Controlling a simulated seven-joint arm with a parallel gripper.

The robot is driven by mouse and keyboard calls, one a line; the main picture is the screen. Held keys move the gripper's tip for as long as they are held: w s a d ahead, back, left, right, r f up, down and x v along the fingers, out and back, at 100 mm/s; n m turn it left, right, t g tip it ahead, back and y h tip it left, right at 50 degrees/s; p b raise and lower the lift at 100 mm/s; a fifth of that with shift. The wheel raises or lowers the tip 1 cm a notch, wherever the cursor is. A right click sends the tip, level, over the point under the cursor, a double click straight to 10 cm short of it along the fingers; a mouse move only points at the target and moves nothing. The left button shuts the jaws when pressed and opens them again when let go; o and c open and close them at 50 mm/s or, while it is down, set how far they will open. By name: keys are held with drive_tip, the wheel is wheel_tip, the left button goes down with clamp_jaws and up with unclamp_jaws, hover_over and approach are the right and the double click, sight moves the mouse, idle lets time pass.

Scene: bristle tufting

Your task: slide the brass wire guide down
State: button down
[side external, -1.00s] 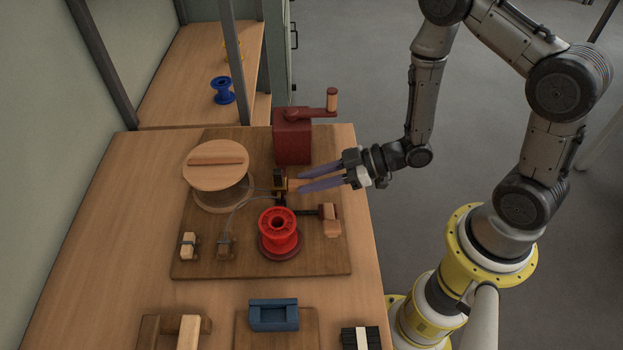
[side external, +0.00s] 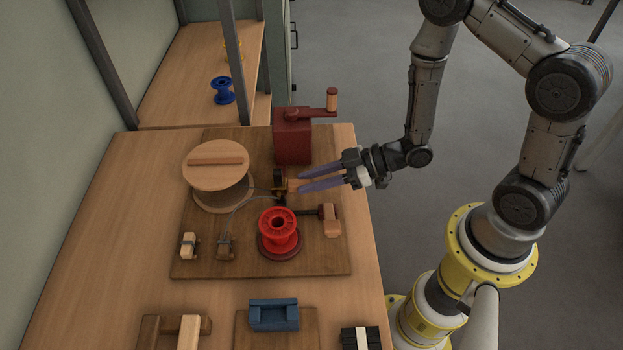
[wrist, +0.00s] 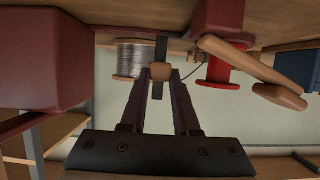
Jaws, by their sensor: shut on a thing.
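The brass wire guide (side external: 277,189) sits on a short dark post (side external: 278,176) behind the red spool. Its small wooden knob (side external: 293,184) sticks out to the right. My gripper (side external: 300,183) reaches in from the right, with its two purple fingers on either side of the knob. In the wrist view, the knob (wrist: 160,72) sits between the fingertips (wrist: 161,80), and the dark post shows behind it. My gripper is shut on this knob. The brass body is small and partly hidden in both views.
A red spool (side external: 278,226) stands in front of the guide. A wooden-topped wire reel (side external: 215,166) is to the left, with a thin wire leading from it. A dark red crank box (side external: 292,142) stands behind. A blue block (side external: 273,315) lies nearer the front.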

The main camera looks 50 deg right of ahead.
idle(0.3)
drive_tip(key=shift+f, duration=1.65)
drive_tip(key=c, duration=0.6)
unclamp_jaws()
drive_tip(key=shift+c, duration=0.2)
drive_tip(key=v, duration=1.4)
drive_tip(key=shift+a, duration=0.2)
